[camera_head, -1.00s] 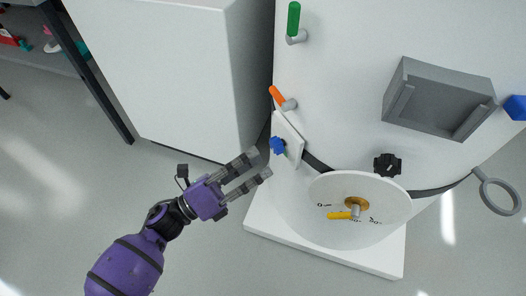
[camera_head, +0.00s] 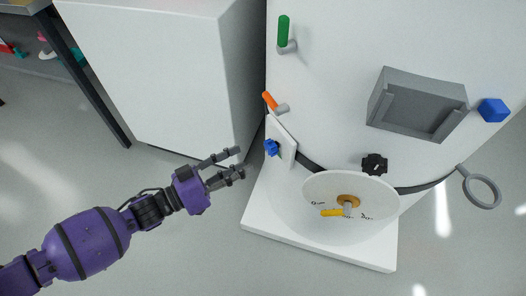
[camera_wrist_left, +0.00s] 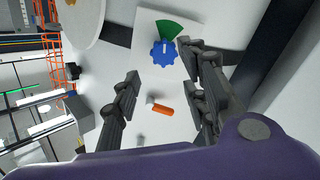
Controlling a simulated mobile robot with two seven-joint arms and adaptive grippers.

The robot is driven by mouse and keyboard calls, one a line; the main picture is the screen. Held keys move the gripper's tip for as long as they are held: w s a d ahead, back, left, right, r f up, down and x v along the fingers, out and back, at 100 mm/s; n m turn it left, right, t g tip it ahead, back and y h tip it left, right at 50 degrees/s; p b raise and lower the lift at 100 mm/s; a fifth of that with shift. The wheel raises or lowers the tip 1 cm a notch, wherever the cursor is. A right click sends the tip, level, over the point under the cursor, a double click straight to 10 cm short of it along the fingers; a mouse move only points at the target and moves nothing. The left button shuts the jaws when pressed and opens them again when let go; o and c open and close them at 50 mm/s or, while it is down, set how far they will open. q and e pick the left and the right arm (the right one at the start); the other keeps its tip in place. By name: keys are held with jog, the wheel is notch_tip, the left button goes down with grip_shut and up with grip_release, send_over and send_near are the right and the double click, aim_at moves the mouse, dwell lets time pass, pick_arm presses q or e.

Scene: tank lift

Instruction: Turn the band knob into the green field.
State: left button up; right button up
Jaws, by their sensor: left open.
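The blue band knob (camera_head: 271,147) sits on a white plate (camera_head: 287,143) at the left side of the white tank. Whether the mark lies inside the green is too small to tell. My left gripper (camera_head: 239,162) is open and empty, a short way left of the knob. In the wrist view the knob appears ahead, between the finger directions, apart from both fingers. My right gripper is out of view.
An orange lever (camera_head: 270,101) and a green lever (camera_head: 283,31) stick out above the plate. A black knob (camera_head: 374,164), a dish with a yellow handle (camera_head: 332,212) and a grey box (camera_head: 416,104) are to the right. A white cabinet (camera_head: 160,75) stands left.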

aim_at(269, 150)
pick_arm(q)
jog(key=b+x, duration=0.1)
jog(key=x, duration=0.6)
jog(key=shift+w+d, duration=0.2)
jog(key=shift+d, duration=0.1)
